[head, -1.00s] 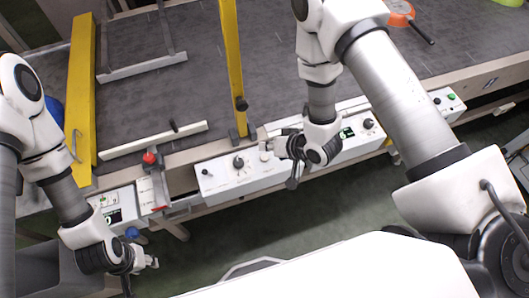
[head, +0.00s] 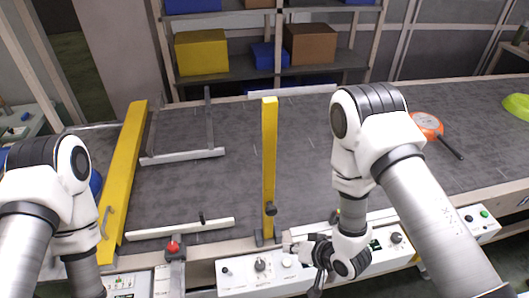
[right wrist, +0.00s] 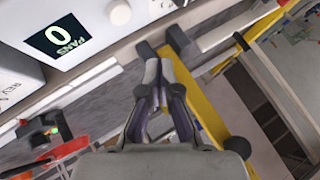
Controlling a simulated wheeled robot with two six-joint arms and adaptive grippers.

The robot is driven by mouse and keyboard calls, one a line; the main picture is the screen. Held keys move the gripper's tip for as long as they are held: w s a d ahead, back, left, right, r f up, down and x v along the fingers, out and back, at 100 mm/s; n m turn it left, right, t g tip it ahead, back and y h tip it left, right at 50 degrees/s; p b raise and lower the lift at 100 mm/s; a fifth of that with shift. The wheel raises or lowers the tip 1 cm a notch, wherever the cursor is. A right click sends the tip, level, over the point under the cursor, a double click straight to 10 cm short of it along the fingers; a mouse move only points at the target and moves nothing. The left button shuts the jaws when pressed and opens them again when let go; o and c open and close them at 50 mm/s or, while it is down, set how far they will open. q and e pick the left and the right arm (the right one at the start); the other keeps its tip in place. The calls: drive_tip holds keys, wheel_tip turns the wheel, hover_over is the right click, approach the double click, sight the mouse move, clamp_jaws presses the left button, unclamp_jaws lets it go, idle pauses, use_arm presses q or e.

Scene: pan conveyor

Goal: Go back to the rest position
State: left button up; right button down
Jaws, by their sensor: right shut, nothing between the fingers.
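My right gripper (head: 308,252) is at the front edge of the conveyor, in front of the control panel (head: 240,272). In the right wrist view the gripper (right wrist: 158,68) has its fingers together with nothing between them. An orange pan (head: 427,124) with a dark handle lies on the belt at the right.
The grey conveyor belt (head: 330,150) is mostly bare. A yellow bar (head: 268,160) stands near its middle, with a larger yellow guard (head: 124,180) at the left. A shelf with a yellow box (head: 202,52) stands behind.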

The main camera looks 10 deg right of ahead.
drive_tip(key=shift+f, duration=0.1)
drive_tip(key=s+d+f+g+h+b, duration=0.2)
drive_tip(key=s+d+f, duration=0.3)
drive_tip(key=s, duration=0.5)
drive_tip(key=s+d+f+n+g+h+b, duration=0.1)
drive_tip(key=s+d+f+g+h+b, duration=0.2)
drive_tip(key=s, duration=0.7)
drive_tip(key=d+f+g+b, duration=0.1)
drive_tip(key=d+f+g, duration=0.1)
drive_tip(key=d+f, duration=0.1)
drive_tip(key=shift+s+f+h, duration=0.25)
drive_tip(key=shift+f+h, duration=0.05)
drive_tip(key=shift+f, duration=0.1)
drive_tip(key=shift+w, duration=0.1)
